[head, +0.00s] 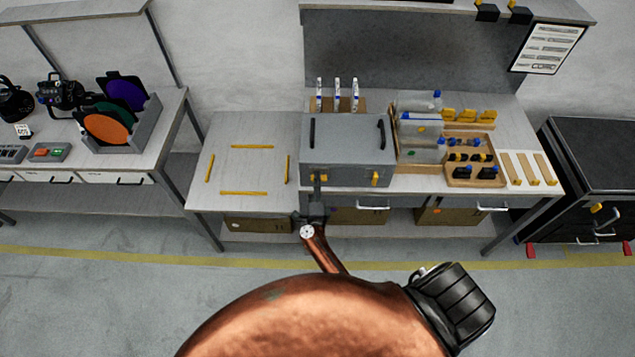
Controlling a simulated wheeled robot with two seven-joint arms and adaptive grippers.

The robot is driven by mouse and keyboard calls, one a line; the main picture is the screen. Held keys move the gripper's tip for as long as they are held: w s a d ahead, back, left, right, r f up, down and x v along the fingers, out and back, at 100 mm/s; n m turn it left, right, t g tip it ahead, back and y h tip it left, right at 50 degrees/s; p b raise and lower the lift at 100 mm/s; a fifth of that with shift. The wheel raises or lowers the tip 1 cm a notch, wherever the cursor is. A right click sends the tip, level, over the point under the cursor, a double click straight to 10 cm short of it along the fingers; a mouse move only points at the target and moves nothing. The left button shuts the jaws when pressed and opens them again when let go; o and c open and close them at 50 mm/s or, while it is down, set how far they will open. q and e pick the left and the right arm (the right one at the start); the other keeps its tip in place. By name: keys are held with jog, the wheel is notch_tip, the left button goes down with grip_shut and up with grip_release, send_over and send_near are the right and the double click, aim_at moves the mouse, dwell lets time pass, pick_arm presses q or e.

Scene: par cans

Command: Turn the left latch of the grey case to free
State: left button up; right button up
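The grey case (346,152) stands closed on the workbench, with a dark handle bar near each end of its top. Its right latch (375,179) is a yellow tab on the front face. My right gripper (317,184) is at the left part of the case's front face, where the left latch is. The gripper covers most of that latch, so I cannot tell how it is turned. The fingers are small and dark here, and I cannot tell whether they touch the latch or are open or shut. My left gripper is not in view.
Clear bottles (420,125) and a wooden tray (473,172) stand right of the case. White-and-blue tubes (337,95) stand behind it. Yellow strips (243,193) outline a bare area on the left bench top. A black cabinet (595,165) is at far right.

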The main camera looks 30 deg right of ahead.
jog(key=s+a+m+b, duration=0.4)
jog(key=s+m+b, duration=0.3)
jog(key=m+b, duration=1.35)
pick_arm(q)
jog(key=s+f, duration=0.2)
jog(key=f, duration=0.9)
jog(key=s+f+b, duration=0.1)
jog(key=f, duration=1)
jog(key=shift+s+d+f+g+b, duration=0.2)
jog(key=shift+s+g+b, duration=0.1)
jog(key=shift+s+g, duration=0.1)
pick_arm(e)
notch_tip(320, 180, down, 30)
jog(key=s+a+n+y, duration=0.2)
jog(key=n+y, duration=0.3)
jog(key=n, duration=1.8)
jog(key=shift+s+a+f+y, duration=0.15)
jog(key=shift+s+y, duration=0.25)
